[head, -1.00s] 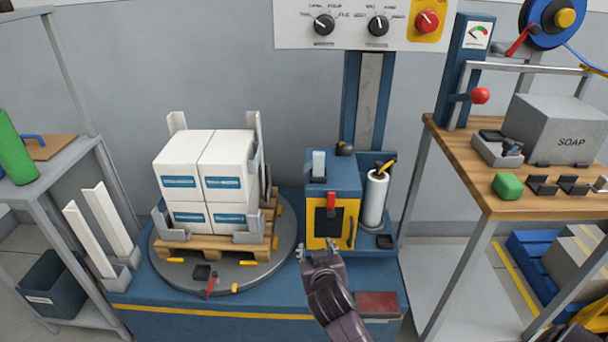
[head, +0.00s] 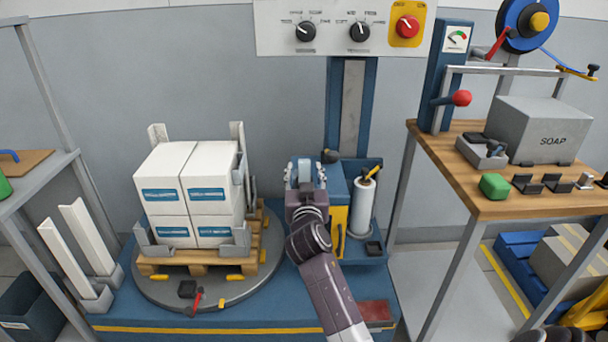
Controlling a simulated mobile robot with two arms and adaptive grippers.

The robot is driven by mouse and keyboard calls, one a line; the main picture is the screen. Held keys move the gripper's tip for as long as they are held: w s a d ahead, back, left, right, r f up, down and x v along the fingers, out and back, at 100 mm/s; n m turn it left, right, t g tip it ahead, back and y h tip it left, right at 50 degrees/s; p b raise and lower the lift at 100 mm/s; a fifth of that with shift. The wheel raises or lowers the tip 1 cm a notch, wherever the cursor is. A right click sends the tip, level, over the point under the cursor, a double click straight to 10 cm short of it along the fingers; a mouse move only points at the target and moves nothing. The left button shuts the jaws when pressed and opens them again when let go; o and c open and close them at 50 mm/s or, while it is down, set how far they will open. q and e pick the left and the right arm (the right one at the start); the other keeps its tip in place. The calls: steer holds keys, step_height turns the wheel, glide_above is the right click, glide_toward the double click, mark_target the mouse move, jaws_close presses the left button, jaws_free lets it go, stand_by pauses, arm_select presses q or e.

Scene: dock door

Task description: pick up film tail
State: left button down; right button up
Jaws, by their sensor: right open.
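The film tail (head: 305,171) looks like a short pale strip standing at the top of the blue and yellow film carriage (head: 338,205). My right gripper (head: 305,166) is over the carriage's left part, its fingers apart on either side of the pale strip. I cannot tell whether they touch it. My gripper and arm hide much of the carriage front. The white film roll (head: 363,205) stands upright at the carriage's right.
White cartons (head: 188,190) sit on a wooden pallet (head: 205,258) on the round turntable (head: 190,290) at the left. A control panel (head: 345,28) hangs above the mast. A wooden bench (head: 455,185) with a grey SOAP box (head: 543,130) stands at the right.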

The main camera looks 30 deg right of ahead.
steer(key=shift+x, duration=1.25)
steer(key=c, duration=1)
steer(key=shift+c, duration=0.2)
